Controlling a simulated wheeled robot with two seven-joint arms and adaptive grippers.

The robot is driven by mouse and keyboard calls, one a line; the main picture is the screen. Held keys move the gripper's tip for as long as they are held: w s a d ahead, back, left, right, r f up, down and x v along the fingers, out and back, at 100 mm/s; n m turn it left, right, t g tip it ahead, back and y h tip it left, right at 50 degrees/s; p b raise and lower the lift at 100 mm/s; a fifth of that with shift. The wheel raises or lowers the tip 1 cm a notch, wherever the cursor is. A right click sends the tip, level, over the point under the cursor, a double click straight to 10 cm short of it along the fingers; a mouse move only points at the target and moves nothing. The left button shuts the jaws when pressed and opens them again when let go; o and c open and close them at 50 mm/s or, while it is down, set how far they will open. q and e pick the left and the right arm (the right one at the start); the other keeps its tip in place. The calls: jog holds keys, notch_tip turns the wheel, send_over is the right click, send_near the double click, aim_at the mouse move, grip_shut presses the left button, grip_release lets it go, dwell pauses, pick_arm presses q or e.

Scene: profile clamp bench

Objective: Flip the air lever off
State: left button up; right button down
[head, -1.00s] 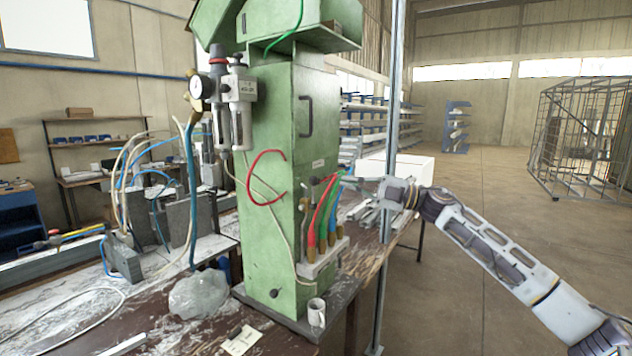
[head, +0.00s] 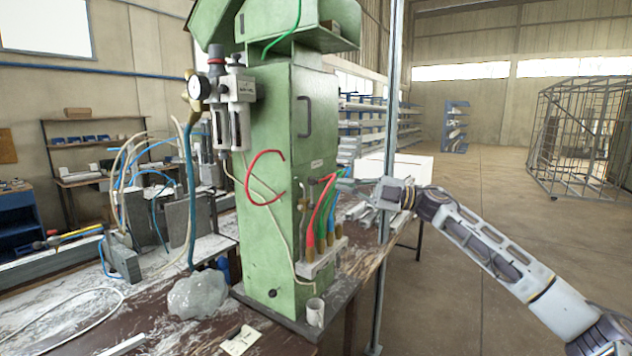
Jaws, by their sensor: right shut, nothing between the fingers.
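The green machine column (head: 275,215) stands on the bench in the middle of the head view. A small valve block (head: 320,258) with brass fittings and red, green and blue hoses sits low on its right side. A thin upright lever with a dark tip (head: 312,182) appears just above the hoses, below a small white label (head: 317,163); its exact position is too small to tell. My right gripper (head: 343,184) is shut and empty, close to the right of the lever tip and hose tops. I cannot tell whether it touches them. My left gripper is out of view.
A pressure gauge (head: 199,88) and filter unit (head: 233,110) hang on the column's left side. A white cup (head: 315,312) stands at the column's foot. A grey vertical post (head: 387,150) rises right behind my right wrist.

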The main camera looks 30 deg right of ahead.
aim_at(314, 178)
jog(key=shift+w+a+r+p, duration=0.15)
jog(key=shift+w+a+p, duration=0.6)
jog(key=shift+w+p, duration=0.5)
jog(key=shift+w+a+r+p, duration=0.15)
jog(key=shift+w+a+p, duration=0.6)
jog(key=shift+w+p, duration=0.5)
jog(key=shift+w+a+r+p, duration=0.15)
jog(key=shift+w+a+p, duration=0.6)
jog(key=shift+w+p, duration=0.45)
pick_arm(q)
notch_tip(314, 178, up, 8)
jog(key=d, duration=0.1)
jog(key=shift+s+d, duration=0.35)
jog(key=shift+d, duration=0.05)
pick_arm(e)
jog(key=shift+w+d+f, duration=0.3)
jog(key=shift+d+f, duration=0.05)
jog(key=shift+d, duration=0.1)
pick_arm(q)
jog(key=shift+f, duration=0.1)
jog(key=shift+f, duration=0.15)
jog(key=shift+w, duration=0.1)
pick_arm(e)
jog(key=shift+d+m, duration=0.1)
jog(key=shift+m, duration=0.2)
